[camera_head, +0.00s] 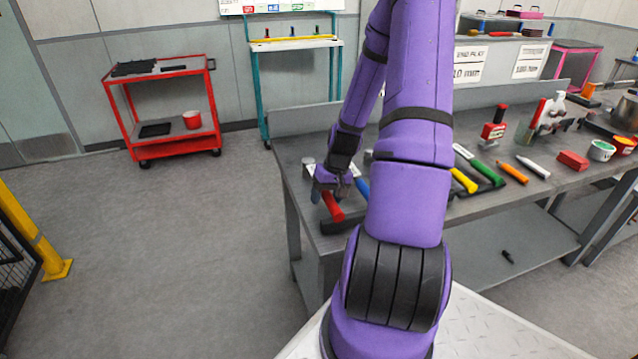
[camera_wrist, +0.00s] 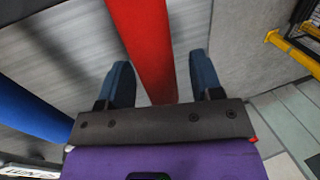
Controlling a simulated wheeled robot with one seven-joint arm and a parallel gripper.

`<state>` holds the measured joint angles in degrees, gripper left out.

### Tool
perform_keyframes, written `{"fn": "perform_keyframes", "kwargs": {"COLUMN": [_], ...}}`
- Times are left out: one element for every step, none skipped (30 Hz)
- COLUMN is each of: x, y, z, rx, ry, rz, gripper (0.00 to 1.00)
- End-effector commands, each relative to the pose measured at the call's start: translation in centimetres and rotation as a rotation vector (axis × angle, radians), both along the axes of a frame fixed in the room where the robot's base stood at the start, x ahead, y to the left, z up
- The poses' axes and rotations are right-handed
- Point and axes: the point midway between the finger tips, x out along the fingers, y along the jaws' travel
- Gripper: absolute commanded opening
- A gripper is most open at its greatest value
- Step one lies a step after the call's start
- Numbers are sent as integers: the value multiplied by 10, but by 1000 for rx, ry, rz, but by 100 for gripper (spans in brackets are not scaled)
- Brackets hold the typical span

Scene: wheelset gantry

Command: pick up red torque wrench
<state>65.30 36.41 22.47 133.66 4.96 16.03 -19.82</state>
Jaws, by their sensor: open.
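The red torque wrench (camera_head: 333,206) lies at the left end of the grey workbench, its red handle toward the front edge. In the wrist view its red handle (camera_wrist: 146,42) runs from the top edge down between my two fingers. My gripper (camera_head: 328,192) is at the wrench, and in the wrist view my gripper (camera_wrist: 162,82) is open, with one finger on each side of the handle. A gap shows between the handle and the right finger; the left finger is closer to it. My arm hides part of the bench.
Yellow (camera_head: 464,181) and green (camera_head: 487,172) handles lie farther right on a dark tray. A red cart (camera_head: 165,108) stands at the back left. The floor left of the bench is clear.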

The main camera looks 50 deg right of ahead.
Motion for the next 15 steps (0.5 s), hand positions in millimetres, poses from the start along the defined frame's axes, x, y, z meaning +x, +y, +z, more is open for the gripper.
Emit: {"fn": "perform_keyframes", "kwargs": {"x": [0, 0, 0, 0, 0, 0, 0, 0, 0, 0, 0, 0, 0, 0, 0], "y": [0, 0, 0, 0, 0, 0, 0, 0, 0, 0, 0, 0, 0, 0, 0], "z": [0, 0, 0, 0, 0, 0, 0, 0, 0, 0, 0, 0, 1, 1, 1], "rx": [0, 0, 0, 0, 0, 0, 0, 0, 0, 0, 0, 0, 0, 0, 0], "ry": [0, 0, 0, 0, 0, 0, 0, 0, 0, 0, 0, 0, 0, 0, 0], "rz": [0, 0, 0, 0, 0, 0, 0, 0, 1, 0, 0, 0, 1, 1, 1], "gripper": [60, 60, 60, 57, 50, 41, 34, 27, 18, 11, 4, 1, 1, 1, 1]}}
